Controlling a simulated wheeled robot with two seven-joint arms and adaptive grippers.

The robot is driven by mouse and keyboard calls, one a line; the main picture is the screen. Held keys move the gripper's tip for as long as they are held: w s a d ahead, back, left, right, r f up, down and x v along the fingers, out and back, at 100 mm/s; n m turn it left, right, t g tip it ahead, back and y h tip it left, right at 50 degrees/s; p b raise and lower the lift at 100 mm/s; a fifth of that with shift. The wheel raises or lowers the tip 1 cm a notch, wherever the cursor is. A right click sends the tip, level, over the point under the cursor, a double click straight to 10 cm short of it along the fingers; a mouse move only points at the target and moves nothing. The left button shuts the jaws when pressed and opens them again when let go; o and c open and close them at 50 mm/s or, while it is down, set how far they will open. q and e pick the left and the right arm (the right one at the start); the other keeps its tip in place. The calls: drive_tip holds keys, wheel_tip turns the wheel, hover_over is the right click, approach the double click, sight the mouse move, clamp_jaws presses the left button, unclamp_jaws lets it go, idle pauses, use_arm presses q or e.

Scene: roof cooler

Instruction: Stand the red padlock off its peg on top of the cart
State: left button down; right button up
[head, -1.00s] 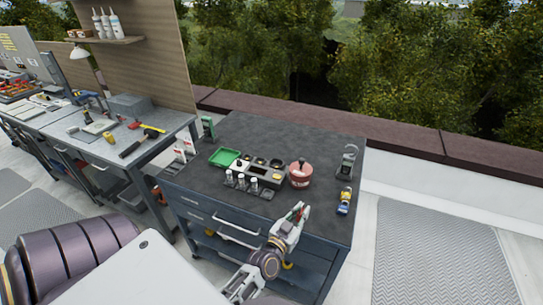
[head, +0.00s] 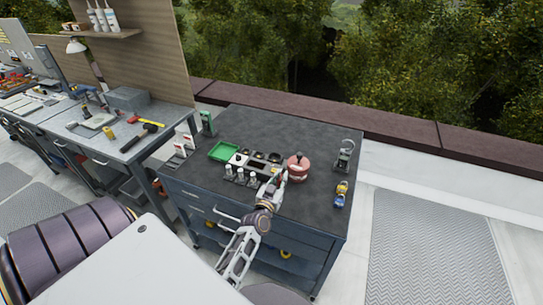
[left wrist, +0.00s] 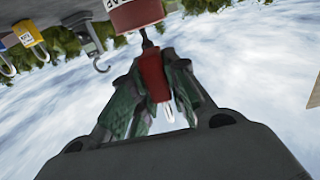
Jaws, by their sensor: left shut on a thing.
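My left gripper (head: 281,176) is over the front part of the dark grey cart top (head: 320,130), beside a red round pot (head: 298,168). In the left wrist view the same gripper (left wrist: 158,100) is shut on the red padlock (left wrist: 152,72), between its greenish pads. A pale shackle part shows at one end of the padlock. The red pot (left wrist: 135,14) is close beyond the padlock, with a dark knob between them in the picture; I cannot tell whether they touch. In the head view the padlock is hardly visible. My right gripper is not in view.
The rear middle is clear.

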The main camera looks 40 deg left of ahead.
use_arm(q)
drive_tip(key=shift+f, duration=0.45)
wheel_tip(320, 180, down, 5)
drive_tip(key=shift+r+b, duration=0.2)
drive_tip(key=shift+b, duration=0.75)
drive_tip(key=shift+f+b, duration=0.4)
drive_tip(key=shift+b, duration=0.05)
drive_tip(key=shift+f, duration=0.15)
drive_tip(key=shift+f+b, duration=1.7)
drive_tip(key=shift+b, duration=0.3)
drive_tip(key=shift+f, duration=0.1)
drive_tip(key=c, duration=1.4)
unclamp_jaws()
